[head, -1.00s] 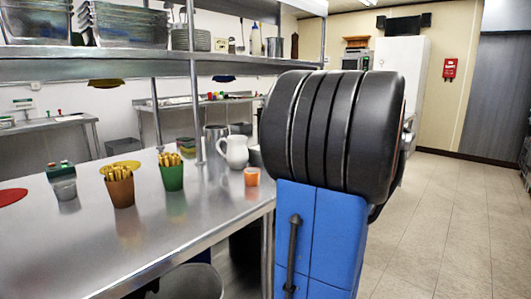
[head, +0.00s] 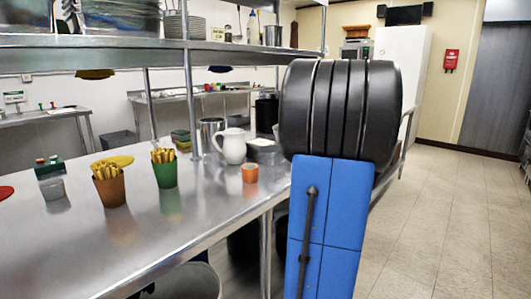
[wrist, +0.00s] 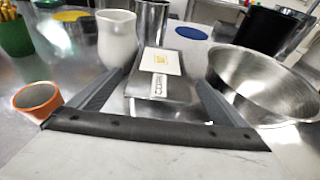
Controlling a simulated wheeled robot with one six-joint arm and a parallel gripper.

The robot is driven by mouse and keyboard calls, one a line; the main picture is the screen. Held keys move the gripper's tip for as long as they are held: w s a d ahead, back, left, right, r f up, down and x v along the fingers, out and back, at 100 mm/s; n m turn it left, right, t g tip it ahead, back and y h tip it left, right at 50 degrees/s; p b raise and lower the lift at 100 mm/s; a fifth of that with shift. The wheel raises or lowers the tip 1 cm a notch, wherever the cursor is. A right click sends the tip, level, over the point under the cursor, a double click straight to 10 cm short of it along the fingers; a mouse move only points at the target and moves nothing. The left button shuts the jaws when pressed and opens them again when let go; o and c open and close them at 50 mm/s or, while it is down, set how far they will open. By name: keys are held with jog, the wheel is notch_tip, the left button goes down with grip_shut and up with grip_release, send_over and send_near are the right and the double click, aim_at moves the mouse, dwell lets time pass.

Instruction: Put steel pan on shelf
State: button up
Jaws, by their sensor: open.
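The steel pan (wrist: 150,108) looks like a rectangular steel box with a printed label on its near side and a white card on top. It lies on the steel table between the fingers of my gripper (wrist: 156,80) in the wrist view. The fingers are open, and I cannot tell whether they touch it. In the head view, the pan (head: 264,153) stands right of the white pitcher, partly hidden by my arm. My gripper is hidden there. The shelf (head: 110,55) runs above the table and holds stacked steel pans (head: 122,20) and plates.
A white pitcher (wrist: 117,38) and a steel canister (wrist: 152,20) stand behind to the left. An orange cup (wrist: 38,98) is at left. A round steel bowl (wrist: 262,80) sits close on the right, with a black container (wrist: 275,30) behind it.

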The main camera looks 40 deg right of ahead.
jog(key=shift+f+x, duration=0.15)
jog(key=shift+x, duration=1.55)
jog(key=shift+f+x, duration=0.1)
jog(key=shift+x, duration=1.6)
jog(key=shift+s+r, duration=0.1)
jog(key=c, duration=1.8)
